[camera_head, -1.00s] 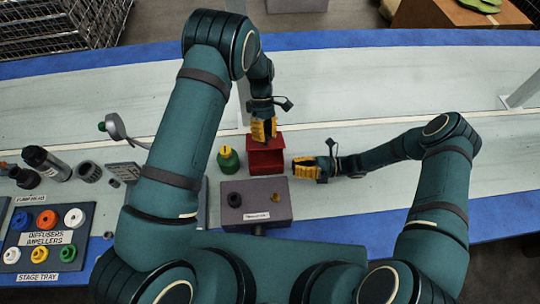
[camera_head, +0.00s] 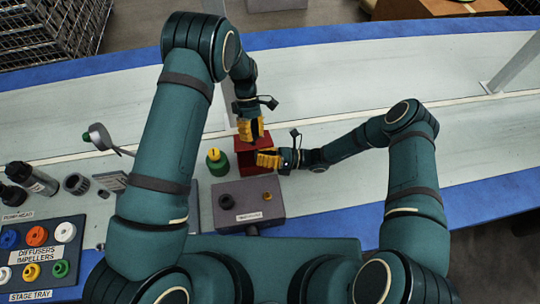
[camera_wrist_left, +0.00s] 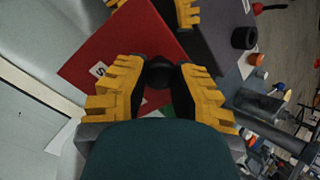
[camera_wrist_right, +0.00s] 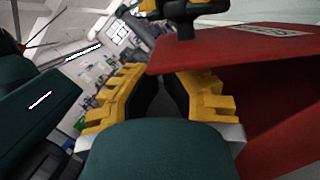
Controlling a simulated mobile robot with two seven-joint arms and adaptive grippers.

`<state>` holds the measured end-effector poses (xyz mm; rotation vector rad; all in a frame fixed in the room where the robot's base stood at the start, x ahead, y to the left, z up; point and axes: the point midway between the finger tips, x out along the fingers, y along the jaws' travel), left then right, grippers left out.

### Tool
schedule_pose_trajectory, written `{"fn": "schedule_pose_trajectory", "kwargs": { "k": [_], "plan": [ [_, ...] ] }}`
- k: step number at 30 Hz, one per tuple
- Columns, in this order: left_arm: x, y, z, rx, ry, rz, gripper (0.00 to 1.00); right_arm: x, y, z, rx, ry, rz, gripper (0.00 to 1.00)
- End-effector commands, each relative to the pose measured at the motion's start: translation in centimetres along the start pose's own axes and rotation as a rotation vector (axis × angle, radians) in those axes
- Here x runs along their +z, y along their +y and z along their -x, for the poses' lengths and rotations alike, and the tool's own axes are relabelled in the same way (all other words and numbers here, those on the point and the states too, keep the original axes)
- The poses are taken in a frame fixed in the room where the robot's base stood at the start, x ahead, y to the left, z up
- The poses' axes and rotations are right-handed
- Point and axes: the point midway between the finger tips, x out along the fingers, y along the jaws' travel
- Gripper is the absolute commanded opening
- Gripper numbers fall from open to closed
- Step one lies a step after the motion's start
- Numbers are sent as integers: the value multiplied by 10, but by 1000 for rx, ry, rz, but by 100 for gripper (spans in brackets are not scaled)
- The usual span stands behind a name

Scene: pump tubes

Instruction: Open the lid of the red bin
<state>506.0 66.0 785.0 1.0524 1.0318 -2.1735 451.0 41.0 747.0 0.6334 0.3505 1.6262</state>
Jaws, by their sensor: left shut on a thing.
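The red bin (camera_head: 262,171) stands in the middle of the bench; its near side is partly hidden by my right gripper. Its red lid (camera_wrist_right: 220,48) is tilted up, with a wedge of dark red between it and the bin wall (camera_wrist_right: 285,125) in the right wrist view. My left gripper (camera_head: 250,130) is shut on the lid's black knob (camera_wrist_left: 160,73), seen between its fingers in the left wrist view. A white label (camera_wrist_left: 99,69) shows on the lid. My right gripper (camera_head: 268,159) is open and empty, at the bin's near right side by the lid's edge.
A green bottle with a yellow top (camera_head: 217,162) stands just left of the bin. A grey box (camera_head: 247,203) sits close in front of it. Dark cylinders (camera_head: 32,179) and a parts tray (camera_head: 40,255) are at left.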

Motion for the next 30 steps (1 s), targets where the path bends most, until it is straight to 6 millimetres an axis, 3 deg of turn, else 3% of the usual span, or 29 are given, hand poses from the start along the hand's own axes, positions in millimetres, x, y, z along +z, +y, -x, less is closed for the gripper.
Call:
{"fn": "schedule_pose_trajectory", "kwargs": {
  "k": [11,17,24,25,27,30],
  "plan": [
    [-1,0,0,1,2,0,0,0,0,-3,0,0,0,0],
    [-1,0,0,1,1,0,0,16,1,-7,1,-2,2,0],
    [0,0,-2,-3,0,1,0,19,1,-8,2,-6,5,0],
    [0,0,-2,-3,0,1,38,19,1,-8,3,-7,5,0],
    [0,0,-2,-3,-1,1,63,19,1,-8,2,-6,5,0],
    [0,0,-1,-2,0,0,64,18,1,-8,2,-4,4,0]
  ]
}}
